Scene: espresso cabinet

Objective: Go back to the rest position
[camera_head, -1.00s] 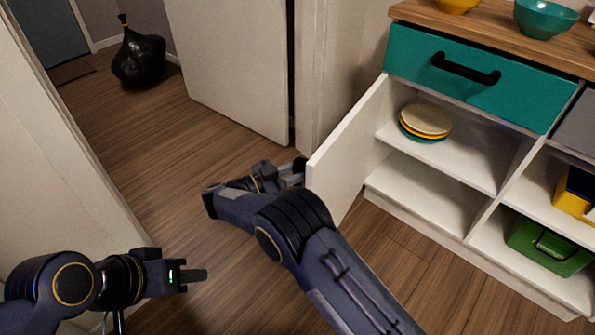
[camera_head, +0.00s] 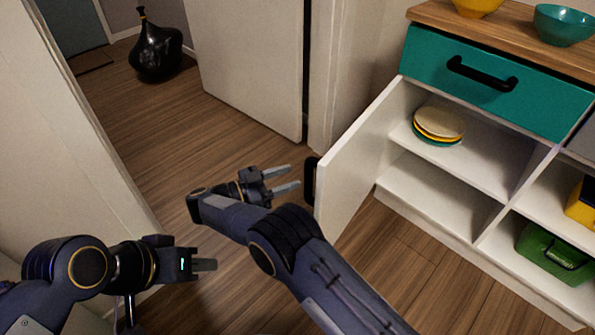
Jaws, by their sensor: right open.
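My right gripper (camera_head: 284,180) is open and empty. Its two grey fingers are spread apart and point right, toward the black handle (camera_head: 310,181) on the open white cabinet door (camera_head: 362,157). There is a small visible gap between the fingertips and the handle. My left gripper (camera_head: 207,265) is at the lower left, pointing right above the wooden floor, with nothing seen in it. Its fingers overlap from this side, so their spacing cannot be told. The door stands swung out from the cabinet (camera_head: 432,233).
Stacked plates (camera_head: 438,123) sit on the upper shelf, below the teal drawer (camera_head: 488,77). A green box (camera_head: 553,254) is in the lower right compartment. A white wall edge is close behind my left arm.

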